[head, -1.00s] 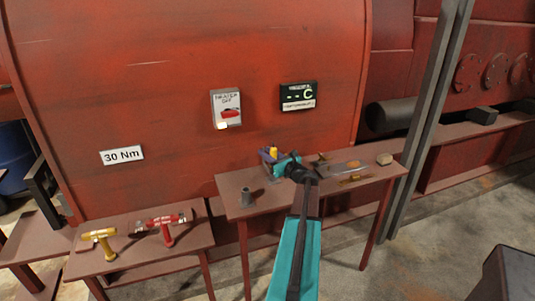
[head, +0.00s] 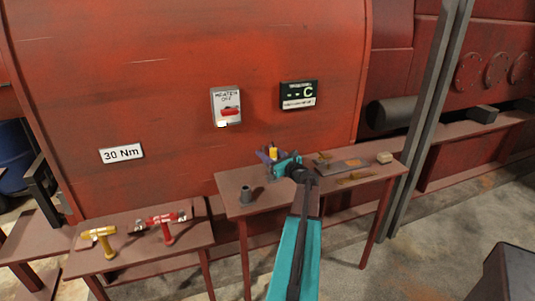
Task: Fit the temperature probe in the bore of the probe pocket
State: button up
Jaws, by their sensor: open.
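My gripper (head: 268,157) is at the back edge of this table, to the right of and beyond the cylinder. Its jaws are open. A small yellow piece (head: 273,152) shows right at the jaws and may be part of the temperature probe. Whether it lies between the fingers or behind them I cannot tell. My wrist and arm hide part of the table there.
On the right of the table (head: 236,209) lie a flat grey plate (head: 350,165), small brass-coloured pieces (head: 356,176) and a beige block (head: 384,157). A lower table at left holds a yellow tool (head: 99,236) and a red tool (head: 163,221). The red engine wall stands close behind.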

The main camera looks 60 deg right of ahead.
jog(key=b+v, duration=0.2)
jog(key=v, duration=1.1)
jog(key=shift+s, duration=0.3)
jog(key=shift+a, duration=0.1)
dwell(0.5)
